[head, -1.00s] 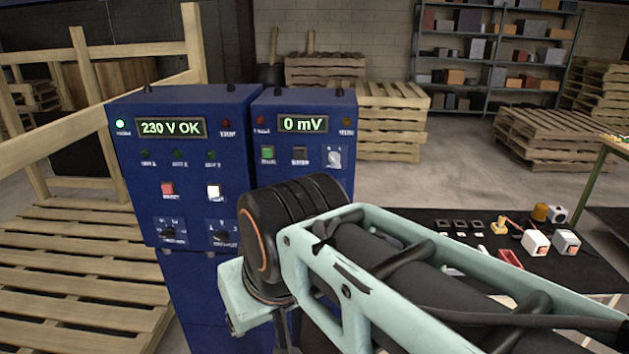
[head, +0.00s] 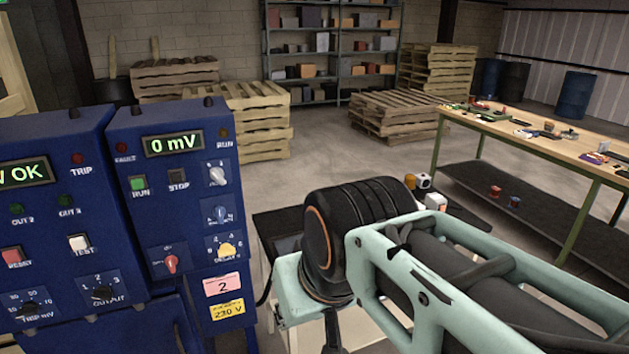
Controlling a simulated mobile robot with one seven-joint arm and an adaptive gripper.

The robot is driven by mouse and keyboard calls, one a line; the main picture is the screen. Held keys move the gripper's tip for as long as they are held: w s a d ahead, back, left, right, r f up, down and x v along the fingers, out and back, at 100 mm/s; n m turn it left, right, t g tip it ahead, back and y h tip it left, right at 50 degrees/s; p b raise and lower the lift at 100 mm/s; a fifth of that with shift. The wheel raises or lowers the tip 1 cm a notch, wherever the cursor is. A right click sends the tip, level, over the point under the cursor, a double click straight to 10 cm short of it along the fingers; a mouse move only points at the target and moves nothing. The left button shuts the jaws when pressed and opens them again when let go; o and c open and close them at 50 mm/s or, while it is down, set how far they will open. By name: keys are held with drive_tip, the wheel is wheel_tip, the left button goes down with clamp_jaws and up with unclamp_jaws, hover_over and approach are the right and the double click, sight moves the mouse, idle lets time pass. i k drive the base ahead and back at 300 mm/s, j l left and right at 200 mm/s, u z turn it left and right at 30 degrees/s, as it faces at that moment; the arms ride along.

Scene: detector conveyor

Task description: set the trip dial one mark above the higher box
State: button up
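The trip dial (head: 27,309), labelled TRIP mV, is a black knob low on the left blue cabinet (head: 77,190), at the left edge of the head view. The exact mark it points to is too small to read. My arm shows at the lower right, with its wrist in front of a low table. My gripper's fingers are not clearly visible; only a dark part below the wrist shows at the bottom edge. The arm is to the right of the dial and apart from it. I cannot make out which boxes the task compares.
The right cabinet (head: 170,200) reads 0 mV and has RUN and STOP buttons and several knobs. White and orange boxes (head: 430,190) sit on the black table behind my arm. A workbench (head: 560,140) stands at the right. Open floor lies behind.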

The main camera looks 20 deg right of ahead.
sight(30, 308)
drive_tip(key=l+z, duration=0.1)
drive_tip(key=z, duration=0.55)
drive_tip(key=l+z, duration=0.15)
drive_tip(key=z, duration=0.2)
drive_tip(key=i+l, duration=0.15)
drive_tip(key=l, duration=0.15)
drive_tip(key=i+l, duration=0.15)
drive_tip(key=l, duration=0.2)
drive_tip(key=i+l, duration=0.35)
drive_tip(key=l, duration=0.25)
drive_tip(key=j+u, duration=0.1)
drive_tip(key=u, duration=0.3)
drive_tip(key=j+u, duration=0.1)
drive_tip(key=u, duration=0.3)
drive_tip(key=j+u, duration=0.1)
drive_tip(key=u, duration=0.35)
drive_tip(key=i+j+u, duration=0.1)
drive_tip(key=j+u, duration=0.2)
drive_tip(key=i+j+u, duration=0.15)
drive_tip(key=j+u, duration=0.15)
drive_tip(key=i+j+u, duration=0.15)
drive_tip(key=j, duration=0.25)
drive_tip(key=i+j+u, duration=0.15)
drive_tip(key=i+j, duration=0.15)
drive_tip(key=j, duration=0.1)
